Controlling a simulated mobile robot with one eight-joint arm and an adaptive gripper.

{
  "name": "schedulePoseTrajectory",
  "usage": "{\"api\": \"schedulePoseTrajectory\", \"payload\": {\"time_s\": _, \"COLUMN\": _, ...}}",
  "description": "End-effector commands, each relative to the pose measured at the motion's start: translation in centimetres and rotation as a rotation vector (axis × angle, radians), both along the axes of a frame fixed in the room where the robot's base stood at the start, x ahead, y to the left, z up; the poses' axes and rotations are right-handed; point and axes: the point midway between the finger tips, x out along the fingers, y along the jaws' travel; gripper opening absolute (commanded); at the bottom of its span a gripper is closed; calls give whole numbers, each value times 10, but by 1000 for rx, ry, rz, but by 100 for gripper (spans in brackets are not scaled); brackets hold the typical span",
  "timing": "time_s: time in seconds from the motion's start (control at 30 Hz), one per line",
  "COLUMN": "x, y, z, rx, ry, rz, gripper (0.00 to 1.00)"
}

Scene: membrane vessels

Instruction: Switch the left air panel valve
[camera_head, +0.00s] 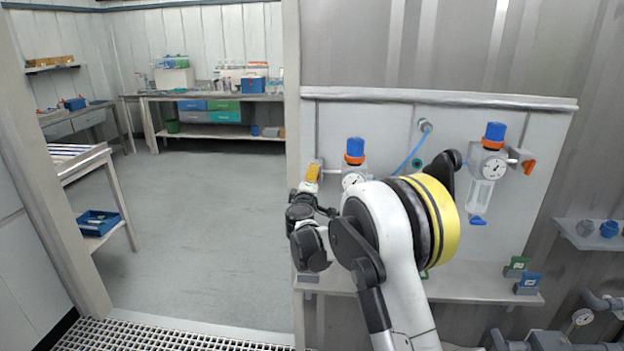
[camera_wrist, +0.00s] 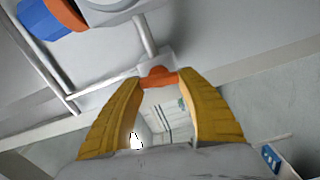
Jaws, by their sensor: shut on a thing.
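The left air panel valve has a small orange handle (camera_wrist: 157,75), seen between the fingertips in the wrist view. My gripper (camera_wrist: 158,80) has its two yellow fingers closed on this handle, one on each side. In the head view my gripper (camera_head: 312,173) is at the left edge of the white panel (camera_head: 455,125), beside the left regulator with its blue knob (camera_head: 355,147) and orange ring. The left handle is hidden by the fingers there. The left gauge (camera_head: 352,181) is partly covered by my arm.
A right regulator (camera_head: 488,168) has its own orange valve handle (camera_head: 529,167). A blue hose (camera_head: 409,155) runs behind my arm. A shelf (camera_head: 470,286) below holds green and blue tags. Open floor (camera_head: 215,230) lies to the left, beyond a door post.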

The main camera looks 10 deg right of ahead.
Motion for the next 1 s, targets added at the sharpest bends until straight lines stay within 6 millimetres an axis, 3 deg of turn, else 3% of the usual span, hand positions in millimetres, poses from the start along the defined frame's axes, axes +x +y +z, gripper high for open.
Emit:
{"api": "schedulePoseTrajectory", "payload": {"time_s": 0.43, "x": 0, "y": 0, "z": 0, "rx": -12, "ry": 3, "rz": 0, "gripper": 15}}
{"api": "schedulePoseTrajectory", "payload": {"time_s": 0.47, "x": 0, "y": 0, "z": 0, "rx": -12, "ry": 3, "rz": 0, "gripper": 51}}
{"api": "schedulePoseTrajectory", "payload": {"time_s": 0.5, "x": 0, "y": 0, "z": 0, "rx": -11, "ry": 2, "rz": 0, "gripper": 63}}
{"api": "schedulePoseTrajectory", "payload": {"time_s": 0.53, "x": 0, "y": 0, "z": 0, "rx": -11, "ry": 2, "rz": 0, "gripper": 68}}
{"api": "schedulePoseTrajectory", "payload": {"time_s": 0.87, "x": -2, "y": 1, "z": 0, "rx": -10, "ry": 3, "rz": 0, "gripper": 68}}
{"api": "schedulePoseTrajectory", "payload": {"time_s": 1.0, "x": -17, "y": 6, "z": 0, "rx": -10, "ry": 3, "rz": 1, "gripper": 68}}
